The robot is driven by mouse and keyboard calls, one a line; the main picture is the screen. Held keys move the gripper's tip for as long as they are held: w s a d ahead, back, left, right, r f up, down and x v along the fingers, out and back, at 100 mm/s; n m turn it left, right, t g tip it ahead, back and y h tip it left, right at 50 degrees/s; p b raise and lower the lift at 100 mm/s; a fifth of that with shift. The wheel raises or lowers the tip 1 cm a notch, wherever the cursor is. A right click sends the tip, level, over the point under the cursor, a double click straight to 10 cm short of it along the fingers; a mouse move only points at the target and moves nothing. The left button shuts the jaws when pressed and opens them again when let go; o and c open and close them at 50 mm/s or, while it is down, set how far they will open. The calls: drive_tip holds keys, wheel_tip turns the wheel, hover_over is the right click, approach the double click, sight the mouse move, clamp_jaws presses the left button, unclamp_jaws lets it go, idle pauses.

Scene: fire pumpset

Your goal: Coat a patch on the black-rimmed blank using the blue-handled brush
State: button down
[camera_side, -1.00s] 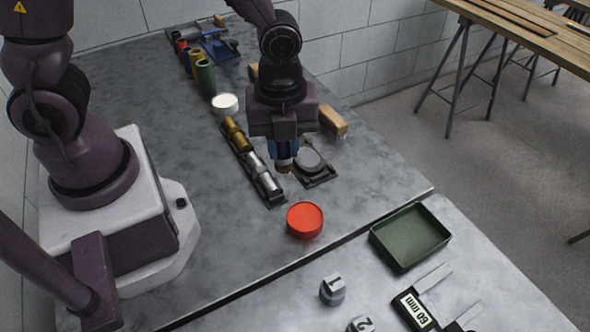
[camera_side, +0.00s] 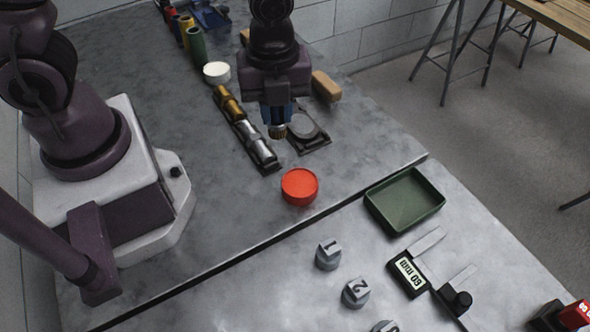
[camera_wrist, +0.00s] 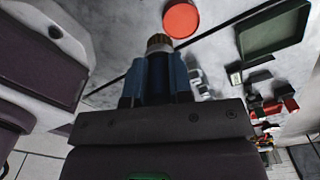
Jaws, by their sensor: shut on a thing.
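My gripper (camera_side: 275,112) points down and is shut on the blue-handled brush, whose brownish tip (camera_side: 278,131) shows below the jaws. The brush tip also shows in the wrist view (camera_wrist: 159,42), between blue parts at the jaws; most of the handle is hidden. A round grey blank with a dark rim (camera_side: 304,127) sits on a dark plate just right of the brush in the side view. The tip appears beside the blank's left edge; I cannot tell its height or whether it touches. The wrist view does not clearly show the blank.
A red round pot (camera_side: 299,187) stands in front of the brush. A rack of brass and silver cylinders (camera_side: 244,128) lies left. A white round pot (camera_side: 216,72) and a wooden block (camera_side: 326,86) are behind. A green tray (camera_side: 404,199), numbered weights and a caliper (camera_side: 409,274) lie front right.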

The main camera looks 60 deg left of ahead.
drive_tip(key=shift+a+f+g, duration=0.2)
drive_tip(key=shift+g, duration=0.1)
drive_tip(key=shift+w+d+f+g+h, duration=0.4)
drive_tip(key=shift+w+d+f, duration=0.2)
drive_tip(key=shift+f, duration=0.85)
drive_tip(key=shift+w+d+f+g+h, duration=0.25)
drive_tip(key=shift+w+d+f+g, duration=0.35)
drive_tip(key=shift+f, duration=0.8)
drive_tip(key=shift+w+d+f+g+h, duration=0.45)
drive_tip(key=shift+d+f, duration=0.2)
drive_tip(key=shift+f, duration=0.8)
drive_tip(key=shift+f, duration=0.65)
drive_tip(key=shift+r, duration=0.1)
wheel_tip(320, 180, up, 7)
